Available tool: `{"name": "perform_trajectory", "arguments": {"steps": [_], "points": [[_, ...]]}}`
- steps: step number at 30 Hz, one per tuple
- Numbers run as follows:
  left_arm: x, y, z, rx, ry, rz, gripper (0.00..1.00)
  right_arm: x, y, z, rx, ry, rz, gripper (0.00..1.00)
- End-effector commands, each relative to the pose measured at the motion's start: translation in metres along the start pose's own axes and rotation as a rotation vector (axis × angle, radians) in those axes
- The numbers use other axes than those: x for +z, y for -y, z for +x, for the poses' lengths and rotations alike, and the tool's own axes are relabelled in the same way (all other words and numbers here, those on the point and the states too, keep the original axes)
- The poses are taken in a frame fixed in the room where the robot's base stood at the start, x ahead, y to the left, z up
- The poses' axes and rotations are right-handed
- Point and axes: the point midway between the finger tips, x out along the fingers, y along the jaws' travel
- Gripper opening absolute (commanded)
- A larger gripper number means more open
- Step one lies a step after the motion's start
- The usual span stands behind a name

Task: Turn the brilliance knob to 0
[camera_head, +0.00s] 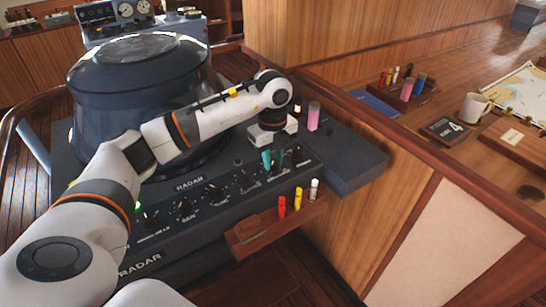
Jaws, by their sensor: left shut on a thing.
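The dark radar console (160,222) has a sloping front panel with a row of black knobs, among them the gain knob (184,207). My left arm reaches across it from the left. My left gripper (272,161), with teal fingertips, points down at the right part of the panel and is shut on a knob there. The fingers hide most of that knob, so its pointer cannot be seen. The lettering near it is too small to read, so I cannot confirm that it is the brilliance knob. My right gripper is out of view.
The radar's round hood (140,75) stands behind my arm. A wooden holder (262,229) with several markers sits at the console's front. A pink cylinder (313,116) stands right of the gripper. A wooden counter edge (420,155) bounds the right side.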

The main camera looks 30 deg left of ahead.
Motion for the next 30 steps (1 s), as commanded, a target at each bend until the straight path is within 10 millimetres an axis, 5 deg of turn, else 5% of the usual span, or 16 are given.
{"name": "perform_trajectory", "arguments": {"steps": [11, 12, 15, 25, 30], "points": [[-0.002, -0.001, -0.003, 0.007, -0.003, -0.007, 0.04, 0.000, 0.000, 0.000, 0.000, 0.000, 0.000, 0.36], [-0.002, -0.001, -0.003, 0.007, -0.003, -0.007, 0.33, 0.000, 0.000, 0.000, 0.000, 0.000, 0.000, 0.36], [-0.001, -0.001, -0.002, 0.005, -0.002, -0.006, 0.48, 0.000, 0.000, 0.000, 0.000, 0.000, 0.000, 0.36], [-0.001, -0.001, -0.003, 0.003, -0.001, -0.004, 0.48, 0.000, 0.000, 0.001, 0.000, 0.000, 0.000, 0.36], [-0.001, -0.001, -0.024, 0.008, -0.002, -0.003, 0.48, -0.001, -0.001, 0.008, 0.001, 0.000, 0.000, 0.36]]}}
